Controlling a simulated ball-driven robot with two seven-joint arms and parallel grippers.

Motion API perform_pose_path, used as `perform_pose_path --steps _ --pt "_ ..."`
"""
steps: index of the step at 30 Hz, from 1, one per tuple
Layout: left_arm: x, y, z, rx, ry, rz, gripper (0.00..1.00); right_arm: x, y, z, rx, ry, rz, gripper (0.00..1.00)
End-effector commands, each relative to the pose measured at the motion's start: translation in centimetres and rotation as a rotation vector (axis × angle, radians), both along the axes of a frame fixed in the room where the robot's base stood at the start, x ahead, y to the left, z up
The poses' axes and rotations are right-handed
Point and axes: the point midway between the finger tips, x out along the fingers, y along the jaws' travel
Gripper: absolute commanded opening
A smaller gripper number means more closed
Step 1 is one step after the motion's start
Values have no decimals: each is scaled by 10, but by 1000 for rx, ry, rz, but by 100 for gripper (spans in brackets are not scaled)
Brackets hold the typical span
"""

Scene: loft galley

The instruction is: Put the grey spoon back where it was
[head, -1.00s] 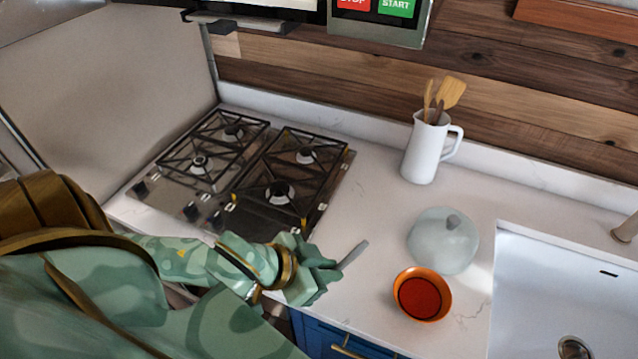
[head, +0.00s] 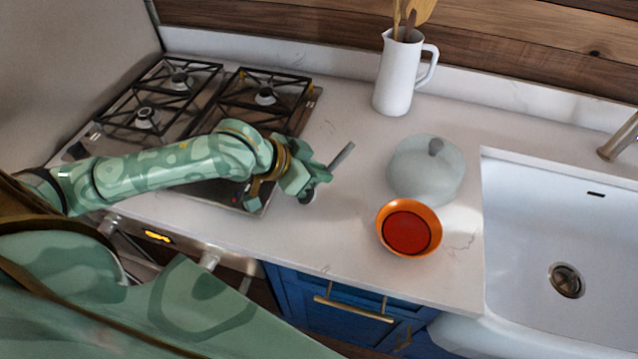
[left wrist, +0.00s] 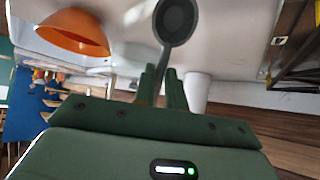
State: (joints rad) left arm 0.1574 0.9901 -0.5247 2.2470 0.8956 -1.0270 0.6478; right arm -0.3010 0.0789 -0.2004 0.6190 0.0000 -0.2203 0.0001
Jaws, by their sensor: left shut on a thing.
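My left gripper (head: 316,178) is shut on the grey spoon and holds it above the counter, just right of the hob. The spoon's light grey handle (head: 342,156) sticks up to the right of the fingers. A dark rounded end shows just below the gripper. In the left wrist view the spoon's round dark bowl (left wrist: 175,20) stands beyond the fingers (left wrist: 161,85), which close around its thin stem. The middle of the spoon is hidden by the fingers. My right gripper is not in view.
An orange bowl (head: 409,228) stands near the counter's front edge, with a pale domed lid (head: 425,172) behind it. A white jug (head: 397,75) with wooden utensils is at the back. The sink (head: 540,230) is at right, the gas hob (head: 130,120) at left. Counter between hob and bowl is clear.

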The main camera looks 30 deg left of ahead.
Motion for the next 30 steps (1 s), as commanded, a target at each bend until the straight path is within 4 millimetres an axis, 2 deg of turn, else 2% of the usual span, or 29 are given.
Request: perform_pose_path --steps 3,8,18,19,21,30 --pt "8 3 -11 0 0 1 0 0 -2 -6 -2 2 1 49" --pt "7 3 -40 0 3 0 0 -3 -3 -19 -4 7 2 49" --pt "7 3 -41 2 0 0 0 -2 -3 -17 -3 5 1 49" --pt "7 3 -42 2 0 0 16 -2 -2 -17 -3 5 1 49" --pt "7 3 -42 1 -1 0 35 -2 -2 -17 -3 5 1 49" --pt "7 3 -41 2 -1 -1 35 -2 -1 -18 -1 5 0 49"
